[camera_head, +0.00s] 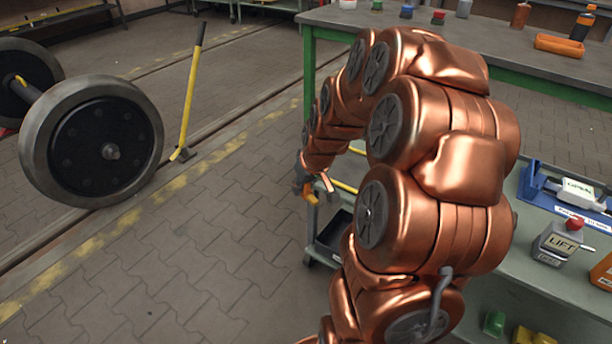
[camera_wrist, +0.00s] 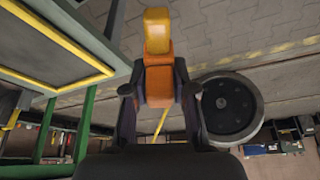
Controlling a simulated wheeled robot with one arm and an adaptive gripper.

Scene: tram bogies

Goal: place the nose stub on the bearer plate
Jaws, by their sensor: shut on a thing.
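My gripper (camera_wrist: 158,84) is shut on an orange block with a yellow end, which I take as the nose stub (camera_wrist: 158,50). The stub lies between the two dark fingers and its yellow end sticks out past them. In the head view my gripper (camera_head: 305,184) is small and partly hidden, at the end of my copper arm, with a bit of the stub (camera_head: 311,197) showing. It is held in the air beside the green-grey cart. I cannot make out the bearer plate for sure in either view.
A wheelset (camera_head: 100,145) stands on the rails at left, with a yellow-handled bar (camera_head: 190,95) beside it. A workbench (camera_head: 470,38) with bottles is behind my arm. The cart (camera_head: 487,255) at right holds a blue tray (camera_head: 535,187) and LIFT box (camera_head: 556,243). Paved floor is clear between.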

